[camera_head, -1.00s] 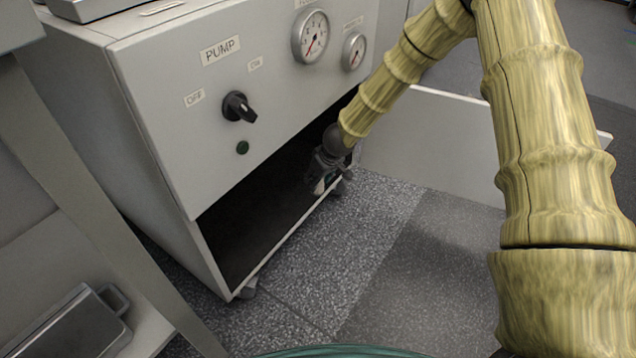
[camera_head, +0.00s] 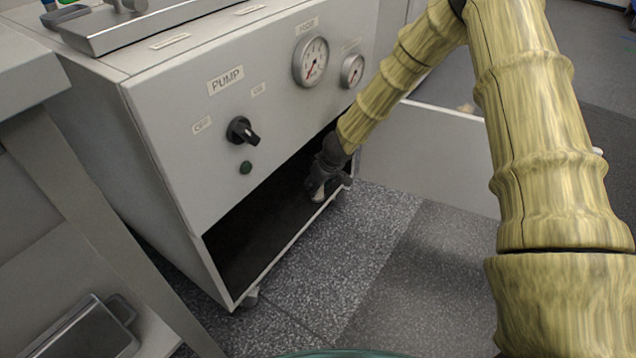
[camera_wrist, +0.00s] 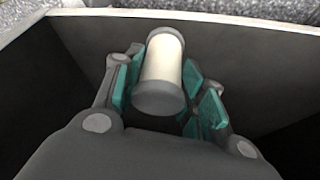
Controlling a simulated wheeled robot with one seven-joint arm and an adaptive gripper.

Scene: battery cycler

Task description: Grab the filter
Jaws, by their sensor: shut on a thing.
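The filter (camera_wrist: 163,62) is a pale cream cylinder with grey end caps. In the wrist view it stands between the green-padded fingers of my gripper (camera_wrist: 165,88), which are shut on it. In the head view my gripper (camera_head: 326,180) is inside the open lower compartment of the pump cabinet, near its right end. A small pale part of the filter (camera_head: 319,192) shows there at the fingers. Whether the filter touches the compartment floor cannot be told.
The pump cabinet (camera_head: 185,115) has a knob (camera_head: 242,131) and two gauges (camera_head: 311,62) above the opening. The compartment floor (camera_head: 235,245) looks dark and bare left of my gripper. An open panel (camera_head: 430,150) lies to the right. A bench leg (camera_head: 95,200) stands at left.

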